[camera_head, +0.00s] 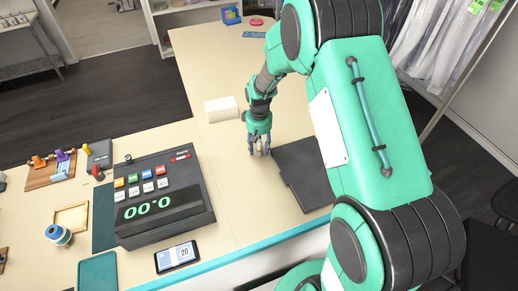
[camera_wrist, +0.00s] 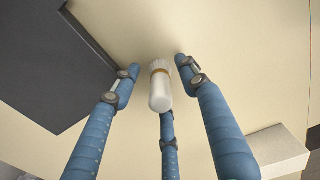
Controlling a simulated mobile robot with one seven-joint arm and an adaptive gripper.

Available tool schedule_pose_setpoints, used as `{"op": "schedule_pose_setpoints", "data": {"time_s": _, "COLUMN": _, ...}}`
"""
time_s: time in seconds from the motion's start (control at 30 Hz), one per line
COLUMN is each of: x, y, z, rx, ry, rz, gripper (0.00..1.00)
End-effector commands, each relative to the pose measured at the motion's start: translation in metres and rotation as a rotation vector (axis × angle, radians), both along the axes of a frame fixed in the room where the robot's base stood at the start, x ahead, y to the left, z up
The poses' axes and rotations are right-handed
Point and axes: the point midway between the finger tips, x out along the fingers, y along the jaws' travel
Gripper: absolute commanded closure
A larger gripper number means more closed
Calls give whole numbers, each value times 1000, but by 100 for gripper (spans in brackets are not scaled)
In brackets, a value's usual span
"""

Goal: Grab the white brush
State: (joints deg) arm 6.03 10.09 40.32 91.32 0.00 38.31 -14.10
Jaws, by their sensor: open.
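The white brush (camera_wrist: 160,92) shows in the wrist view as a small white cylinder with a tan band near its far end. It lies between the blue fingers of my gripper (camera_wrist: 157,68). The two upper fingers are spread to either side of it, apart from it, and a third finger is below it in the picture. Whether that third finger touches it I cannot tell. In the head view my gripper (camera_head: 259,150) points down at the cream counter, and the brush cannot be made out there.
A dark flat pad (camera_head: 302,172) lies right of my gripper. A white box (camera_head: 221,109) stands to its upper left. A black register (camera_head: 161,196) with a green display stands at the left, with a phone-like device (camera_head: 177,257) below it. Bare counter (camera_head: 225,170) lies between register and gripper.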

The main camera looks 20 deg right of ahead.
Motion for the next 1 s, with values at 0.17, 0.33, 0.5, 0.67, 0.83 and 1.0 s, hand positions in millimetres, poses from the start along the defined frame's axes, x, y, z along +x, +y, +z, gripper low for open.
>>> {"op": "schedule_pose_setpoints", "data": {"time_s": 0.17, "x": 0, "y": 0, "z": -2, "rx": 0, "ry": -1, "rz": 0, "gripper": 56}}
{"op": "schedule_pose_setpoints", "data": {"time_s": 0.33, "x": 0, "y": 0, "z": -2, "rx": 0, "ry": -1, "rz": 0, "gripper": 56}}
{"op": "schedule_pose_setpoints", "data": {"time_s": 0.5, "x": 0, "y": 0, "z": -2, "rx": 0, "ry": -1, "rz": 0, "gripper": 56}}
{"op": "schedule_pose_setpoints", "data": {"time_s": 0.67, "x": 0, "y": 0, "z": -2, "rx": 0, "ry": -1, "rz": 0, "gripper": 72}}
{"op": "schedule_pose_setpoints", "data": {"time_s": 0.83, "x": 0, "y": 0, "z": -2, "rx": 0, "ry": -1, "rz": 0, "gripper": 100}}
{"op": "schedule_pose_setpoints", "data": {"time_s": 1.0, "x": 0, "y": 0, "z": -2, "rx": 0, "ry": -1, "rz": 0, "gripper": 100}}
